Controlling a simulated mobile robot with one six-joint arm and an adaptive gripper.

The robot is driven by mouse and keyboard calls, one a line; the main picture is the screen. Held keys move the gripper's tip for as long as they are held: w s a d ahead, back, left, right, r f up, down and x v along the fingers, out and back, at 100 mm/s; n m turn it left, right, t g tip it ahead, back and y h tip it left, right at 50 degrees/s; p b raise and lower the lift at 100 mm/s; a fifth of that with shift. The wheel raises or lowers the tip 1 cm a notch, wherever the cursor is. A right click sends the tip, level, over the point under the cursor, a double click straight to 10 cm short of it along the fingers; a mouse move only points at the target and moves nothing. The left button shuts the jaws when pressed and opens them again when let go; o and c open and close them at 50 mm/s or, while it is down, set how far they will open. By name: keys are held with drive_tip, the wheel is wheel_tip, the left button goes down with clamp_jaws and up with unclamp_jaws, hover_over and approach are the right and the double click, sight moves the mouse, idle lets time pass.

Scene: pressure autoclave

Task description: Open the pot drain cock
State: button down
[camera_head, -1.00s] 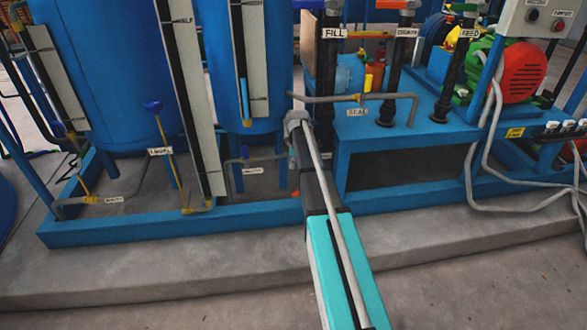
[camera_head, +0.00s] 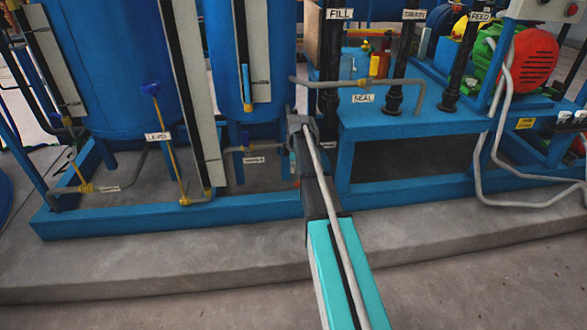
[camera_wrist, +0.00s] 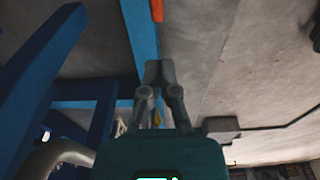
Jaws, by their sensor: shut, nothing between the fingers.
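No handle can be singled out as the pot drain cock, as the small labels are too blurred to read. Low pipework with yellow fittings runs under the blue tanks. One yellow fitting (camera_head: 86,188) is at lower left, another (camera_head: 184,201) is below the LEVEL label, and a labelled pipe (camera_head: 233,149) comes from under the right tank. My gripper (camera_wrist: 158,66) is shut and empty in the wrist view, near a blue beam. A small yellow piece (camera_wrist: 157,118) shows behind its fingers, partly hidden. In the head view my arm reaches toward the right tank's base, and the fingers cannot be made out.
A blue base frame (camera_head: 120,222) edges the concrete plinth (camera_head: 170,262). A blue pump stand (camera_head: 430,123) with black pipes is right of my arm. The grey SEAL pipe (camera_head: 345,83) passes above my arm's end. Grey hoses (camera_head: 530,203) hang at right. The foreground floor is clear.

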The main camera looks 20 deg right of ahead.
sight(298, 182)
drive_tip(key=shift+s+d+f+b, duration=0.1)
drive_tip(key=shift+d+f+b, duration=0.25)
drive_tip(key=shift+f+b, duration=0.45)
drive_tip(key=shift+s+d+f+b, duration=0.1)
drive_tip(key=shift+d+f+b, duration=0.3)
drive_tip(key=shift+f+b, duration=0.4)
drive_tip(key=shift+s+d+f+b, duration=0.1)
drive_tip(key=shift+d+f+b, duration=0.25)
drive_tip(key=shift+f+b, duration=0.45)
drive_tip(key=shift+f, duration=0.1)
